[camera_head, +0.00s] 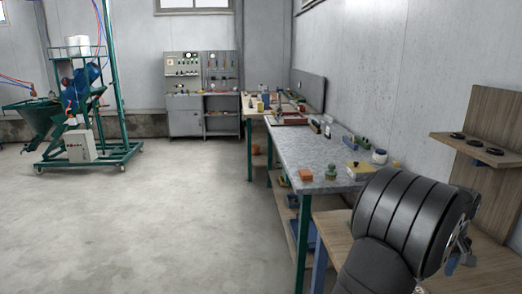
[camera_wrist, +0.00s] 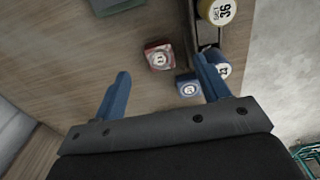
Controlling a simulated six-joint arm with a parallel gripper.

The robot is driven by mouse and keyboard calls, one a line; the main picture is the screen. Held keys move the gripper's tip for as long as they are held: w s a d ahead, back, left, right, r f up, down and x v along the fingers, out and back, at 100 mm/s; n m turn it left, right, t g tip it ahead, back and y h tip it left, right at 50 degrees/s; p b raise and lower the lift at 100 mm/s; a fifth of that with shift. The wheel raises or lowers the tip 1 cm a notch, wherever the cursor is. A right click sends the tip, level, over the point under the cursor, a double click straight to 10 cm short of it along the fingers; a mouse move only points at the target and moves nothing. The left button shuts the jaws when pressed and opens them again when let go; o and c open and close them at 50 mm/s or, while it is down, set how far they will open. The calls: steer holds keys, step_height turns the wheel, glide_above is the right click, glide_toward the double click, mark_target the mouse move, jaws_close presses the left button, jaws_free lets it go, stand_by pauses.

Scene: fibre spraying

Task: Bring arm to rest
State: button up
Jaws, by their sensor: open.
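My gripper (camera_wrist: 161,68) is in the wrist view with its two blue fingers spread wide apart and nothing held between them. It is above a wooden surface (camera_wrist: 60,60). A small red block (camera_wrist: 158,58) with a round label shows between and beyond the fingertips. A small blue block (camera_wrist: 188,88) with a label is beside the right finger. In the head view my dark arm fills the lower right, in front of the wooden bench (camera_head: 490,262); the fingers are mostly hidden there.
A grey-green object (camera_wrist: 115,5) is at the wrist view's top. A grey worktable (camera_head: 310,150) with small items and a wooden shelf (camera_head: 480,150) are nearby. The floor (camera_head: 170,220) is open at left.

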steer(key=s+d+r, duration=0.1)
steer(key=s+d, duration=0.1)
steer(key=s, duration=1)
steer(key=s+d, duration=0.2)
steer(key=s, duration=0.9)
steer(key=w+f, duration=0.2)
steer(key=w, duration=0.1)
steer(key=w+f, duration=0.2)
steer(key=w, duration=0.2)
steer(key=w+d+f, duration=0.1)
steer(key=w+f, duration=0.1)
steer(key=w, duration=0.1)
steer(key=shift+w+f, duration=0.2)
steer(key=shift+f, duration=0.15)
steer(key=s+a+r, duration=0.2)
steer(key=s+r, duration=0.5)
steer(key=s, duration=0.4)
steer(key=w, duration=0.8)
steer(key=shift+w+d+f, duration=0.15)
steer(key=shift+d+f, duration=0.1)
steer(key=shift+f, duration=0.05)
